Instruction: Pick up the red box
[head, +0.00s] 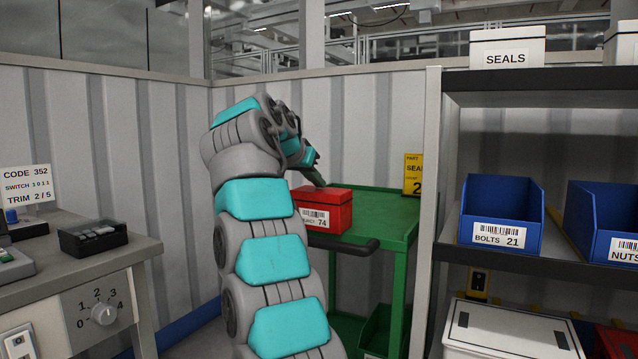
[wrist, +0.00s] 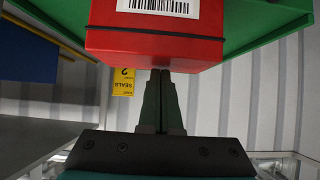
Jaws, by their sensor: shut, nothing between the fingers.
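The red box (head: 338,208) has a lid and a white barcode label reading 74. It sits on the top of the green cart (head: 385,222), near the cart's left end. My gripper (head: 319,181) reaches down to the box's top from behind my arm in the head view. In the wrist view the two dark fingers (wrist: 162,74) are together and hold nothing. Their tips lie at the edge of the red box (wrist: 150,50) in that picture. I cannot tell whether they touch it.
A yellow sign (head: 413,174) stands at the cart's back right. A shelf post (head: 428,200) rises right of the cart, with blue bins (head: 500,212) beyond. A grey bench (head: 60,250) stands at left. The cart's right half is mostly clear.

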